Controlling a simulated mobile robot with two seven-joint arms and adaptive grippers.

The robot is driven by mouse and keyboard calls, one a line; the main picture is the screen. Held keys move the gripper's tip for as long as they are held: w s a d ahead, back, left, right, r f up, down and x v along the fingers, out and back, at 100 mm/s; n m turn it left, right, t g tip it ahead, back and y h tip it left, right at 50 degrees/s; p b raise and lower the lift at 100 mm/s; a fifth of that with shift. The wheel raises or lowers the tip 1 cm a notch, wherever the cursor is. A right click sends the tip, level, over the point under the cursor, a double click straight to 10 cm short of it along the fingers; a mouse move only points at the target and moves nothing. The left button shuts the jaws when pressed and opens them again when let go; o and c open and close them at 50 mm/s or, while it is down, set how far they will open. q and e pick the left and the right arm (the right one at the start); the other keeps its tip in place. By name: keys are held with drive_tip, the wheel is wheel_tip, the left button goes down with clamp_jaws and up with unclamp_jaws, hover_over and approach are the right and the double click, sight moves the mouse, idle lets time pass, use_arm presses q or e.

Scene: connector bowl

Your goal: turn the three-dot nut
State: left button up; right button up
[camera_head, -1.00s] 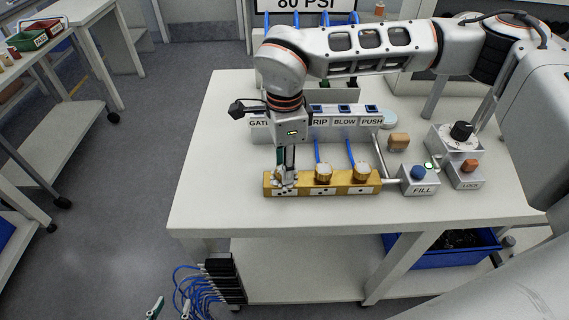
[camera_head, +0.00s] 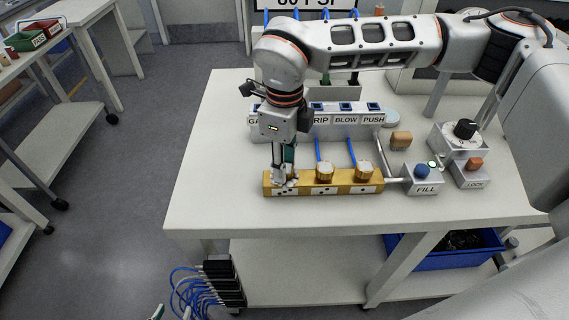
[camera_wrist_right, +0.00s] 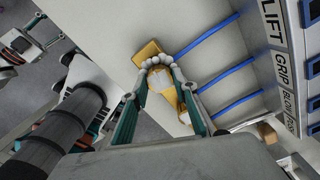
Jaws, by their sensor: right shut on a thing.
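The gold manifold block (camera_head: 345,188) lies on the white table with a row of nuts on top and dot labels on its front. The leftmost nut, above the three-dot label, is largely hidden by my right gripper (camera_head: 284,180). The middle nut (camera_head: 325,171) and right nut (camera_head: 364,169) stand free with blue tubes.
Behind the block is a grey labelled box (camera_head: 345,122) with blue tubes. At the right are the FILL box (camera_head: 424,187), the LOCK box (camera_head: 471,178) and a black knob (camera_head: 465,129). A tan block (camera_head: 401,140) lies behind them. The table left of the block is clear.

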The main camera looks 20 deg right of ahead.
drive_tip(key=m, duration=0.3)
drive_tip(key=shift+m, duration=0.4)
drive_tip(key=m+b, duration=0.1)
drive_tip(key=m, duration=0.3)
drive_tip(key=shift+m, duration=0.3)
drive_tip(key=m, duration=0.4)
drive_tip(key=shift+m, duration=1.7)
drive_tip(key=o, duration=1.1)
